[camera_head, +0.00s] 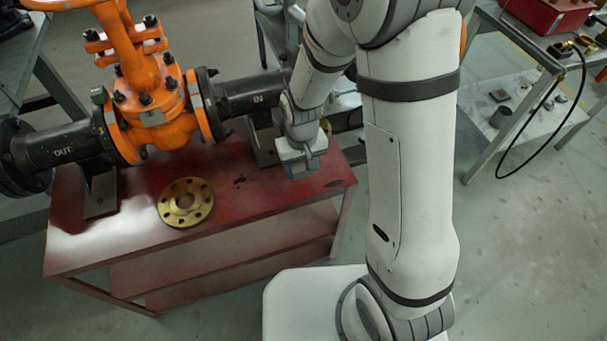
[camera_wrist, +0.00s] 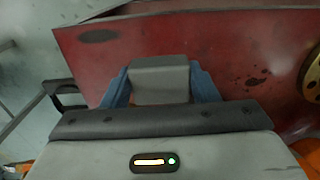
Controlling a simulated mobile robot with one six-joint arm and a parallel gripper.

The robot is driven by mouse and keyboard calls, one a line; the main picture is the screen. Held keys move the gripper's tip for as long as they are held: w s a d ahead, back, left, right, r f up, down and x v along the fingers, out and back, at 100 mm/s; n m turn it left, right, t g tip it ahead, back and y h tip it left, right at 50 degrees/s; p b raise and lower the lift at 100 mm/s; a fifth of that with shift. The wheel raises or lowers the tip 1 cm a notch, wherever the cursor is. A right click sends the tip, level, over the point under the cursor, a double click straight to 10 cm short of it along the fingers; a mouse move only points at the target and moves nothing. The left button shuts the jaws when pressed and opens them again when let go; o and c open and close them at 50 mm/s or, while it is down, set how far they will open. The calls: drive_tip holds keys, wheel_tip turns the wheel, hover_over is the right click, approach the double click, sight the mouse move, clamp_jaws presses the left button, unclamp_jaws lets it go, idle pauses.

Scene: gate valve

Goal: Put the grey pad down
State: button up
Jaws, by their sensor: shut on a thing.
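My gripper (camera_head: 302,166) is over the right end of the red bench top (camera_head: 262,199), below the black IN pipe. In the wrist view its blue fingers (camera_wrist: 160,88) are on either side of the grey pad (camera_wrist: 160,66), a block with a flat face, and shut on it. The red bench top (camera_wrist: 250,45) lies beyond the pad. I cannot tell whether the pad's underside touches the bench. In the head view the pad is mostly hidden by the gripper.
The orange gate valve (camera_head: 150,100) with black pipes stands over the bench's back left. A brass flange (camera_head: 187,202) lies on the bench and shows at the wrist view's right edge (camera_wrist: 313,75). The bench front between flange and gripper is clear. A grey workbench (camera_head: 530,60) stands right.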

sight(302, 184)
drive_tip(key=shift+f+b, duration=0.4)
drive_tip(key=shift+f, duration=2.2)
drive_tip(key=o, duration=1)
drive_tip(key=shift+o, duration=0.2)
wheel_tip(302, 184, up, 12)
drive_tip(key=shift+r+p, duration=0.25)
drive_tip(key=shift+p, duration=0.7)
drive_tip(key=s+d+r+m+t, duration=0.2)
drive_tip(key=s+d+r+m, duration=0.1)
drive_tip(key=s+d+r, duration=0.8)
wheel_tip(302, 184, up, 3)
drive_tip(key=shift+s+d+f, duration=0.1)
drive_tip(key=shift+s+d, duration=0.1)
drive_tip(key=shift+d, duration=0.55)
